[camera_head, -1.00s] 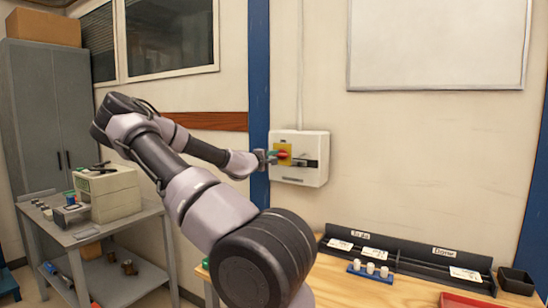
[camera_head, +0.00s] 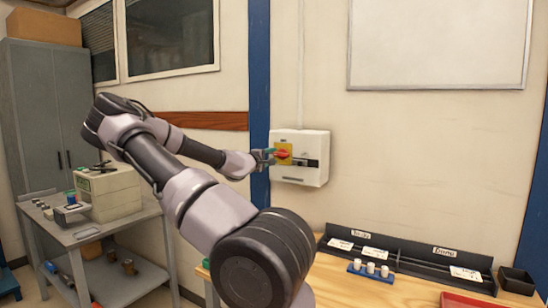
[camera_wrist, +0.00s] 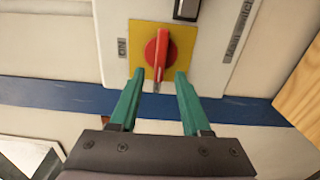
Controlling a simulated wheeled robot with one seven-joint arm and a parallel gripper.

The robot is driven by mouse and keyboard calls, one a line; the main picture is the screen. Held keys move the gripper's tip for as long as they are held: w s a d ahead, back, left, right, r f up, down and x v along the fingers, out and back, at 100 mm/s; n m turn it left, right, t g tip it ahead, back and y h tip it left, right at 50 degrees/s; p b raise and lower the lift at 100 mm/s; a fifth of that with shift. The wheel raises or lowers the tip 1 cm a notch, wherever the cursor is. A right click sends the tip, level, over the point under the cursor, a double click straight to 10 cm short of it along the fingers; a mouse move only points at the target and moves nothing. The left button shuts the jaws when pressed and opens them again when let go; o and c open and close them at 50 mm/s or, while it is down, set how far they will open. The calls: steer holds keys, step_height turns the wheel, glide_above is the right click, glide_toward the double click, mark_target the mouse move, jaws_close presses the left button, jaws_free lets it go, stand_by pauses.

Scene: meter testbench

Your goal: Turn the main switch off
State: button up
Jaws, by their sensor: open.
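The main switch is a red handle (camera_wrist: 160,55) on a round red base over a yellow plate (camera_wrist: 181,33). In the wrist view the handle runs up and down the picture, with an "ON" label (camera_wrist: 122,48) to its left. In the head view the yellow plate and red handle (camera_head: 283,153) sit on the left part of a white wall box (camera_head: 315,173). My gripper (camera_wrist: 160,76) is open, with one teal finger on each side of the handle's lower end and a gap on both sides. It also shows in the head view (camera_head: 268,156), just left of the switch.
A blue post (camera_head: 259,70) stands left of the box, and a grey conduit (camera_head: 300,60) runs up from it. Below is a wooden bench (camera_head: 345,292) with a dark rack (camera_head: 400,257) and a blue holder (camera_head: 371,270). Bare wall lies right of the box.

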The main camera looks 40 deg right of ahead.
steer(key=v, duration=0.9)
